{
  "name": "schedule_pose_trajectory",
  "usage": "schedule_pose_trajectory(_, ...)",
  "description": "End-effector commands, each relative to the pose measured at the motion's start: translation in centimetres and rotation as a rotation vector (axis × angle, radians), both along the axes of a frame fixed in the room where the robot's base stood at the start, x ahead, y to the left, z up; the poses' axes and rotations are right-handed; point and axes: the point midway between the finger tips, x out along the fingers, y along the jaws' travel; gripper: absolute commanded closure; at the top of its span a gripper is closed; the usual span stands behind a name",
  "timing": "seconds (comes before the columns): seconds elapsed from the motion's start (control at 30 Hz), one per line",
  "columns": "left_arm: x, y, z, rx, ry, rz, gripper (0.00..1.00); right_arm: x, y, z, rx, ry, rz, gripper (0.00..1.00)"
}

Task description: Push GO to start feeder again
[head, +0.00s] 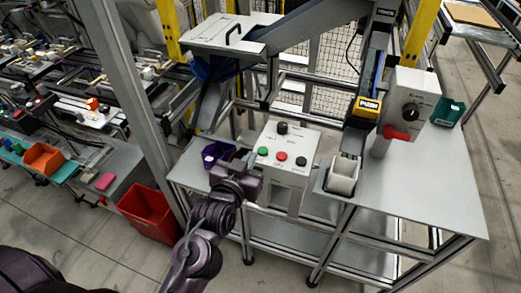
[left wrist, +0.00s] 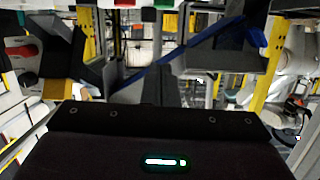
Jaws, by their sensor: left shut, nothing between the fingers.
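A light grey control box (head: 290,150) stands on the metal table. Its sloped face has a green button (head: 263,151), a red button (head: 282,157), a black button (head: 300,161) and a black knob (head: 282,128) above them. The labels are too small to read. My left gripper (head: 248,163) is shut and empty, at the left front of the box, close to the green button. I cannot tell whether it touches the box. The left wrist view shows the dark gripper housing, with parts of the green button (left wrist: 170,3) and red button at the top edge.
A purple bin (head: 214,153) sits left of the box. A grey box with a red handle (head: 397,132) is farther right. The right table surface (head: 430,190) is clear.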

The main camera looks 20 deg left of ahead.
Motion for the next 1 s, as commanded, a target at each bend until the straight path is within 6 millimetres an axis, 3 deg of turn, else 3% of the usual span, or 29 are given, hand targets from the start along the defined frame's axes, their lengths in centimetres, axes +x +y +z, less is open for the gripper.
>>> schedule_pose_trajectory(0.43, 8.8, -0.2, -1.5, -0.001, -0.001, 0.0, 1.0, 0.5, -0.7, 3.0, -0.009, -0.007, 0.0, 0.06)
schedule_pose_trajectory(0.5, 8.5, -0.1, -3.2, 0.0, 0.007, 0.0, 1.0, 0.5, -0.7, 3.4, -0.009, -0.007, 0.0, 0.06)
schedule_pose_trajectory(0.7, 8.5, 0.0, -5.3, -0.001, 0.001, -0.001, 1.0, 0.7, -0.7, 4.0, -0.008, -0.01, -0.001, 0.06)
schedule_pose_trajectory(1.0, 8.5, 0.0, -5.9, -0.001, 0.0, 0.0, 1.0, 0.7, -0.7, 4.0, -0.008, -0.01, -0.001, 0.06)
